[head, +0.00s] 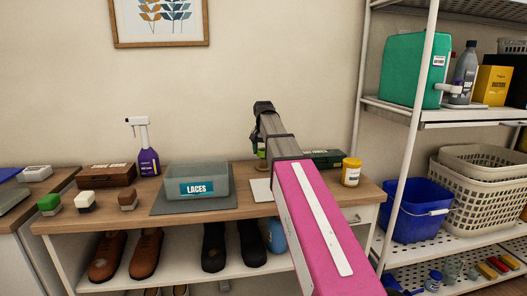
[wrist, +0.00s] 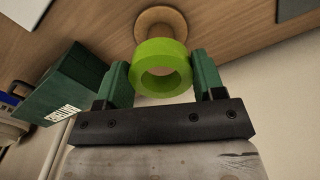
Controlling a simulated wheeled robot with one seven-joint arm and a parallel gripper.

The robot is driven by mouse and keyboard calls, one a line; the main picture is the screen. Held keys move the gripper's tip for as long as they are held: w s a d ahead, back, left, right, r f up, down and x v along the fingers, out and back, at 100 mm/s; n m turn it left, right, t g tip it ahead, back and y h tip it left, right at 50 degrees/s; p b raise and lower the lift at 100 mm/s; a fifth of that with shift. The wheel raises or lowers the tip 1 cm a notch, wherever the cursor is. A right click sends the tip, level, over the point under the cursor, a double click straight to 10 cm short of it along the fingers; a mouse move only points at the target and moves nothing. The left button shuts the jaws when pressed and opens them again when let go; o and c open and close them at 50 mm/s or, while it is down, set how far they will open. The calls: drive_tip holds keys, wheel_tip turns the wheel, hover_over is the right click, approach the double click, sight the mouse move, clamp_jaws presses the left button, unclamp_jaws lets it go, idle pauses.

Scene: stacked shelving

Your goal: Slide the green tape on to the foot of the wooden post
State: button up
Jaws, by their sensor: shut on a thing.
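The green tape (wrist: 149,52) is a thick bright green ring in the wrist view. My gripper (wrist: 160,72) is shut on it, one dark green finger at each side. A round wooden disc (wrist: 161,16), which looks like part of the wooden post, shows just beyond the ring on the bench and is partly covered by it. Tan shows through the ring's hole; I cannot tell if it is the post or the bench. In the head view a sliver of the green tape (head: 261,150) shows beside my arm, which hides the post and my fingers.
A dark green box (head: 325,158) stands close by to the right, also in the wrist view (wrist: 72,82). A white shelf rack upright (head: 408,130) stands right of the bench.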

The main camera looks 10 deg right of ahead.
sight(264, 158)
drive_tip(key=shift+f, duration=2.2)
idle(5.8)
